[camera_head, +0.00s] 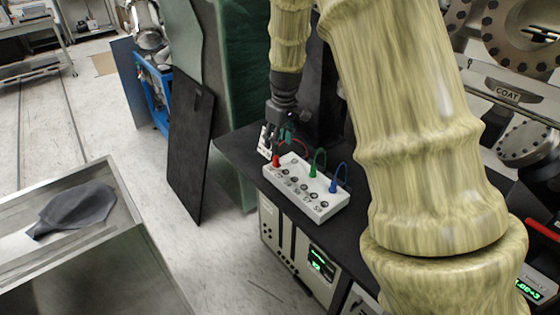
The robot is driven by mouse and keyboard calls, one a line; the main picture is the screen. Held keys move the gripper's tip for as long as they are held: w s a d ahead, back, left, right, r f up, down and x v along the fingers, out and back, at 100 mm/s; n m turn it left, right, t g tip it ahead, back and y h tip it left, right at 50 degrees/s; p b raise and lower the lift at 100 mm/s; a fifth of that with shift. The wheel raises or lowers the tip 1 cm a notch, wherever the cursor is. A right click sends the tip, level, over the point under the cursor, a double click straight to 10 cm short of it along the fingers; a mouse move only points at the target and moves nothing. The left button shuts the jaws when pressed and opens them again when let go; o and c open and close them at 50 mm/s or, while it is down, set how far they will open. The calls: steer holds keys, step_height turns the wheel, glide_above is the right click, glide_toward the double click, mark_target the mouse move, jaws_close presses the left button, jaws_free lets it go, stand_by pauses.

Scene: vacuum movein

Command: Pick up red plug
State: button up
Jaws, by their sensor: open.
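A red plug (276,161) stands at the left end of a white socket block (318,209) on a black tabletop. A red cable loops behind it. A green plug (313,170) and a blue plug (335,186) stand to its right on the block. My gripper (268,150) is open and points down at the left end of the block, just above and beside the red plug. I cannot tell whether the fingers touch the plug. My arm covers the right side of the tabletop.
Electronics units with green displays (320,262) sit below the tabletop. A black panel (190,145) leans at the left. A metal-rimmed bin (135,230) holds a dark cloth (75,209). Steel vacuum flanges (520,30) stand at the right. The floor between the bin and bench is clear.

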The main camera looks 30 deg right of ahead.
mark_target(276, 157)
step_height(276, 157, down, 3)
steer(key=shift+r, duration=0.15)
steer(key=shift+w+a+f+p, duration=0.1)
steer(key=shift+w+f+p, duration=0.15)
steer(key=shift+f+p, duration=0.75)
steer(key=shift+w+a+f+p, duration=0.1)
steer(key=shift+w+f+p, duration=0.1)
steer(key=shift+f, duration=1.55)
steer(key=shift+c, duration=0.5)
jaws_close()
